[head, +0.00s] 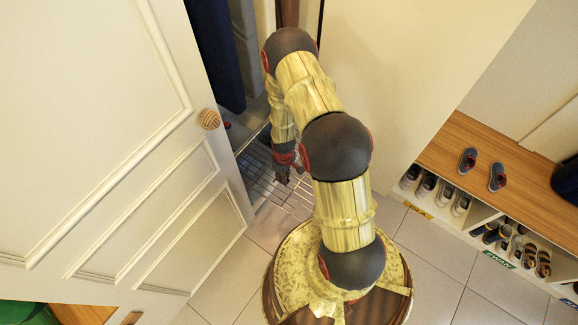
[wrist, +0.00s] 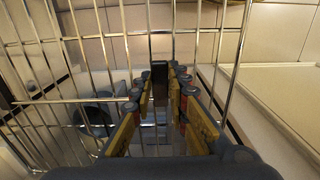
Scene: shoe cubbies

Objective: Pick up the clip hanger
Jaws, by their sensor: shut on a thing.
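My gripper (head: 284,176) reaches down through the closet doorway, low over a metal wire rack. In the wrist view my gripper (wrist: 160,88) has its two yellow-sided fingers close together around a narrow dark upright piece. This piece looks like part of the clip hanger (wrist: 160,74). The rest of the hanger cannot be made out among the bars. In the head view the hanger cannot be told apart from my gripper and the rack.
The wire rack (head: 263,185) has thin bars that cross the wrist view close around my fingers. A white panelled door (head: 110,130) stands open at the left. Dark clothing (head: 213,50) hangs in the closet. A shoe bench (head: 480,170) with cubbies is at the right.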

